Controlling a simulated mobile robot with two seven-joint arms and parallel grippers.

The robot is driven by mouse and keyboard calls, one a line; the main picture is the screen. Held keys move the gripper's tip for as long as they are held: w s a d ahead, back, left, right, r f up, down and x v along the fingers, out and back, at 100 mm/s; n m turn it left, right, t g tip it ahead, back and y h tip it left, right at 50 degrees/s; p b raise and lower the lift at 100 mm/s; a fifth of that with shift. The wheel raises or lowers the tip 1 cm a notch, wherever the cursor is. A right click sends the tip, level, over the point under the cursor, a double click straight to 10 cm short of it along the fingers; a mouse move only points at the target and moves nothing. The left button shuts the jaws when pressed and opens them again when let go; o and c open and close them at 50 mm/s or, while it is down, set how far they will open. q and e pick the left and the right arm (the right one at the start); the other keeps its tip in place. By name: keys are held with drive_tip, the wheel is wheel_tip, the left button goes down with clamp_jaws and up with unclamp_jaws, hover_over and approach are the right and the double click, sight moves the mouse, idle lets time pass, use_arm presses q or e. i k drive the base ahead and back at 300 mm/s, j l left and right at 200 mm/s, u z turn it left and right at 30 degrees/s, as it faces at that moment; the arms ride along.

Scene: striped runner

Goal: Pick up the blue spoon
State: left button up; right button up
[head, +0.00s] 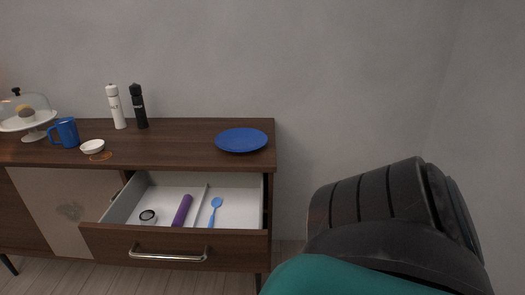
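The blue spoon (215,209) lies in the open drawer (154,244) of the wooden sideboard, to the right of a thin divider. Its bowl points toward the back and its handle toward the drawer front. Neither of my grippers shows in the head view. A dark, ribbed part with a teal section fills the lower right and looks like a link of my own arm, well to the right of the drawer.
Left of the divider (199,196) lie a purple cylinder (182,210) and a small round item (148,216). On the sideboard top stand a blue plate (241,140), white (116,108) and black mills (138,108), a white bowl (92,147), a blue mug (66,132) and a domed cake stand (30,122).

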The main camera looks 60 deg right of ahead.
sight(217, 202)
drive_tip(key=l+z, duration=0.1)
drive_tip(key=z, duration=1.55)
drive_tip(key=i+j, duration=0.05)
drive_tip(key=j, duration=0.05)
